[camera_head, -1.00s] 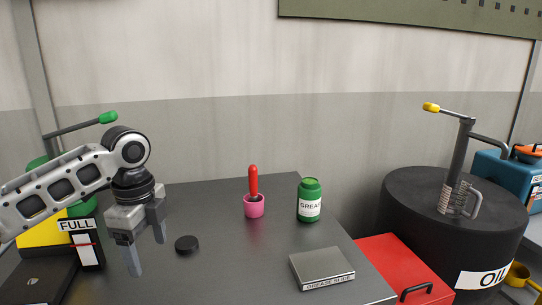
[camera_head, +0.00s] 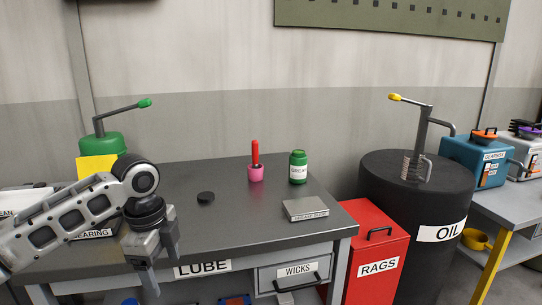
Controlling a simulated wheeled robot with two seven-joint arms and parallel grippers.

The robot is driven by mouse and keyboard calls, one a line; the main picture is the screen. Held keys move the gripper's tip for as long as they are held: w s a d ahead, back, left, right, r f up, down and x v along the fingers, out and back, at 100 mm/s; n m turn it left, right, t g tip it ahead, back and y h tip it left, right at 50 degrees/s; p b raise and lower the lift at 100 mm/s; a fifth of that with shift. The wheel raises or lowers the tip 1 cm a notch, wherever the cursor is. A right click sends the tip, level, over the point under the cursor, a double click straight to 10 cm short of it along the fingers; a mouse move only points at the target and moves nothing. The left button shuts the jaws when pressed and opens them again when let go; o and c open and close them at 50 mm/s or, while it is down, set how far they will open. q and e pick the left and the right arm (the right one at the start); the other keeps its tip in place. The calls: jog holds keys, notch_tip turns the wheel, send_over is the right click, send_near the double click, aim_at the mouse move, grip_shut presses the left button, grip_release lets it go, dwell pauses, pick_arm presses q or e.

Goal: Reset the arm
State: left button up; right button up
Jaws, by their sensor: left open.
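My left gripper (camera_head: 160,270) is open and empty, pointing down at the front edge of the dark lube table (camera_head: 235,218), with its arm coming in from the left. It touches no loose object that I can see. My right gripper is not in view. On the table lie a black round cap (camera_head: 206,197), a pink cup (camera_head: 255,174) with a red-handled tool (camera_head: 255,152) in it, a green grease jar (camera_head: 298,168) and a flat grey box (camera_head: 305,208).
A red rags bin (camera_head: 377,255) and a black oil drum (camera_head: 415,205) with a yellow-tipped pump handle stand right of the table. A blue gearbox container (camera_head: 470,160) sits on a side table. A green pump (camera_head: 100,146) stands at the left.

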pick_arm(q)
jog(key=s+d+f+n+t+h, duration=0.2)
jog(key=s+d+f+n+h, duration=0.1)
jog(key=d+f, duration=0.5)
jog(key=s+d+f+n+t+h, duration=0.2)
jog(key=s+d+f+n, duration=0.15)
jog(key=d+f, duration=0.45)
jog(key=s+a+f+n+t+y, duration=0.1)
jog(key=s+a+f+n+t, duration=0.2)
jog(key=s, duration=0.4)
jog(key=s+a+f+n+t+y, duration=0.1)
jog(key=s+a+f+n+t, duration=0.1)
jog(key=s+a+f+n, duration=0.2)
jog(key=s+a+n, duration=0.3)
jog(key=s, duration=0.1)
jog(key=shift+a+f+t+y, duration=0.25)
jog(key=shift+f+t+y, duration=0.15)
